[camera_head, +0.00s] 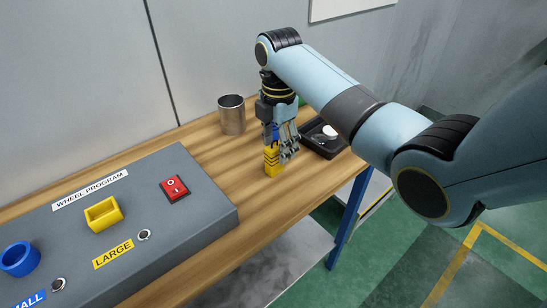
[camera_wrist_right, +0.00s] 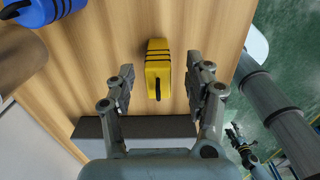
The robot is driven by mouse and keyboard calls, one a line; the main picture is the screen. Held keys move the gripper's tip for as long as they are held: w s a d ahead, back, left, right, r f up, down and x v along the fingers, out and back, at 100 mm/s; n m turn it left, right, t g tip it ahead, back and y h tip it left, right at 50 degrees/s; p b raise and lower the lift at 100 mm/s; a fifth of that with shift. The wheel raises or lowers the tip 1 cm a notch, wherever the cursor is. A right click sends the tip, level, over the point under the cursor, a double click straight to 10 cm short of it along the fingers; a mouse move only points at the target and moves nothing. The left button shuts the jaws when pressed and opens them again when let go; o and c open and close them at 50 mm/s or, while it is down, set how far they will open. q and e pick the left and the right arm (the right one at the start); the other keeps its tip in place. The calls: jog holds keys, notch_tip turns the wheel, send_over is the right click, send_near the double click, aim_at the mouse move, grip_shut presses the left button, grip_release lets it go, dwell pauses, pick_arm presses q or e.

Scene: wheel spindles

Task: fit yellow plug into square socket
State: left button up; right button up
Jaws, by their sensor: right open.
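The yellow plug (camera_head: 272,161), a small block with black bands, stands on the wooden table in the head view. In the right wrist view the yellow plug (camera_wrist_right: 158,68) shows between the fingers, with gaps on both sides. My right gripper (camera_head: 284,150) is open and points down beside the plug's upper part; it also shows in the right wrist view (camera_wrist_right: 160,85). The yellow square socket (camera_head: 103,213) stands on the grey console above the LARGE label. What seems to be my left gripper (camera_wrist_right: 238,138) is small at the lower right of the wrist view, its fingers unclear.
A metal cup (camera_head: 232,115) stands behind the plug. A black tray (camera_head: 322,146) with a white item lies to the right. A blue plug (camera_wrist_right: 42,10) is close by. The console (camera_head: 150,235) also carries a red switch (camera_head: 174,188) and a blue round socket (camera_head: 20,258).

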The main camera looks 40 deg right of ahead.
aim_at(276, 159)
notch_tip(276, 159, down, 5)
jog(key=shift+w+a, duration=0.1)
jog(key=c, duration=0.4)
pick_arm(q)
jog(key=shift+w+r, duration=0.25)
jog(key=shift+w, duration=0.45)
pick_arm(e)
grip_shut()
